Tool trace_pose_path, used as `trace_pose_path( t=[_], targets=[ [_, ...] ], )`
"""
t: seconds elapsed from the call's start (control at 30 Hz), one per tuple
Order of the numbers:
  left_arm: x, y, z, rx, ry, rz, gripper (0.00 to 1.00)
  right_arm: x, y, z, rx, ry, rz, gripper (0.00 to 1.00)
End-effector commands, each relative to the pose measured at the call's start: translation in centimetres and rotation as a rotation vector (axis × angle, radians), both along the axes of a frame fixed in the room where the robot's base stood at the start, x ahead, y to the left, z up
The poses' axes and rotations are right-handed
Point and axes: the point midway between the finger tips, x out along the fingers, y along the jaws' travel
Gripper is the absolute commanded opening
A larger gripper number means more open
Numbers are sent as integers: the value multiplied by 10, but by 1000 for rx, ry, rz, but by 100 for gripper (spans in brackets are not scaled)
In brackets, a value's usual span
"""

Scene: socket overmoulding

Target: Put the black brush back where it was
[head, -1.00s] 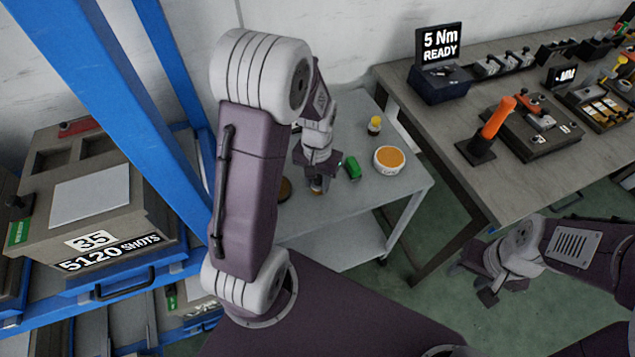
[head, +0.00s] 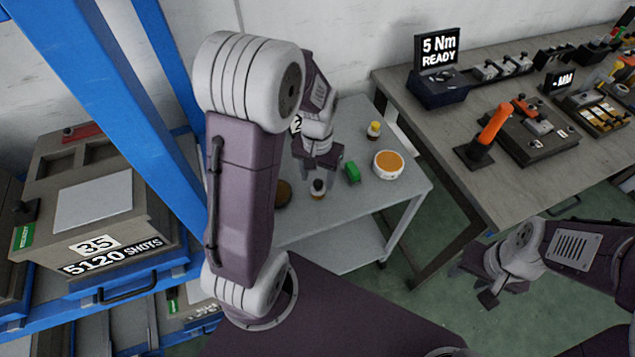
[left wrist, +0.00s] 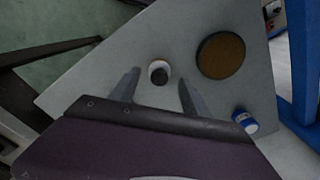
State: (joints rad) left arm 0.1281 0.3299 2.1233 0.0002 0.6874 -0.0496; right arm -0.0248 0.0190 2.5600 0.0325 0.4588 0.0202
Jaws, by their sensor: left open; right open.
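A small upright piece (head: 318,188) with a dark top and a paler side stands on the grey trolley top (head: 385,208). It may be the black brush, but I cannot tell. In the left wrist view this piece (left wrist: 159,75) appears between my open left fingers. My left gripper (head: 317,177) points down over it in the head view, its fingers apart and nothing visibly clamped. My right gripper (head: 482,289) is open and empty above the floor, in front of the workbench.
On the trolley are a brown disc (left wrist: 221,55), a blue-and-white piece (left wrist: 244,121), a green block (head: 352,173), an orange-topped round tub (head: 388,165) and a yellow-capped bottle (head: 374,130). The blue rack post (head: 110,100) stands left; the workbench (head: 490,180) is right.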

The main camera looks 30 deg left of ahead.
Motion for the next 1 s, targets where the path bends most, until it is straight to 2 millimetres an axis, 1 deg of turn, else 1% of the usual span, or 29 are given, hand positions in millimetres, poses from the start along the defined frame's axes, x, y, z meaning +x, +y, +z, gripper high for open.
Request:
trace_pose_path(
  t=[0.03, 0.1, 0.2, 0.3, 0.4, 0.5, 0.57, 0.67, 0.7, 0.8, 0.9, 1.0],
  targets=[
    [1, 0, 19, 1, -7, 0, 55, 0, 0, 8, 0, 0, 0, 45],
    [1, 0, 36, 0, -5, 0, 55, 0, 0, 12, 0, 0, 0, 45],
    [1, 0, 57, 0, -4, 0, 55, 0, 0, 16, 0, 0, 0, 45],
    [1, 0, 69, 0, -3, 0, 55, 0, 0, 18, 0, 0, 0, 45],
    [0, 0, 75, 0, -1, 0, 55, 0, 0, 19, 0, 0, 0, 45],
    [0, 0, 76, 0, -1, 0, 55, 0, 0, 19, 0, 0, 0, 45],
    [-5, -5, 72, -2, -4, -6, 55, 0, 0, 19, 0, 0, 0, 45],
    [-31, -24, 54, -6, -35, -28, 55, 0, 0, 18, 0, 0, 0, 45],
    [-43, -32, 46, -8, -50, -37, 55, 0, 0, 18, 0, 0, 0, 45],
    [-69, -44, 31, -12, -84, -51, 55, 0, 0, 19, 0, 0, 0, 45],
    [-80, -49, 24, -14, -103, -56, 55, 0, 0, 19, 0, 0, 0, 45],
    [-82, -49, 23, -14, -105, -55, 55, 0, 0, 19, 0, 0, 0, 45]
  ],
)
